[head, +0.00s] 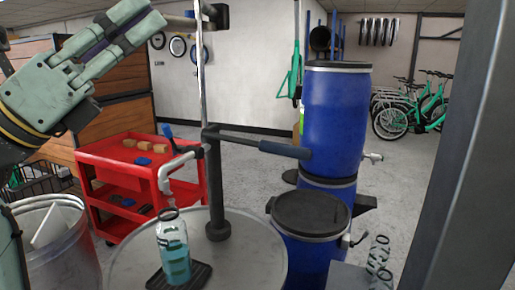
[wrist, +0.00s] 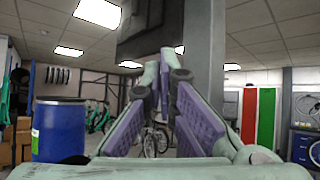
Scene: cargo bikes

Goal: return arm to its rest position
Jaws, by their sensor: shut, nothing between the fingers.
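My gripper (head: 138,18) is raised at the upper left of the head view, pale green with purple finger pads, its fingers slanting up to the right. In the wrist view my gripper (wrist: 166,65) has its fingertips close together, with nothing between them. A clear bottle (head: 173,248) with teal liquid stands upright on a black tray (head: 200,279) on the round grey table (head: 250,262). My gripper is well above and apart from the bottle.
A post with a clamp arm (head: 285,149) rises from the table. Blue barrels (head: 335,118) stand right of it. A red cart (head: 120,190) and a bin (head: 62,250) are at left. In the wrist view a grey pillar (wrist: 203,60) stands behind the fingers. Green bikes (head: 405,112) are far back.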

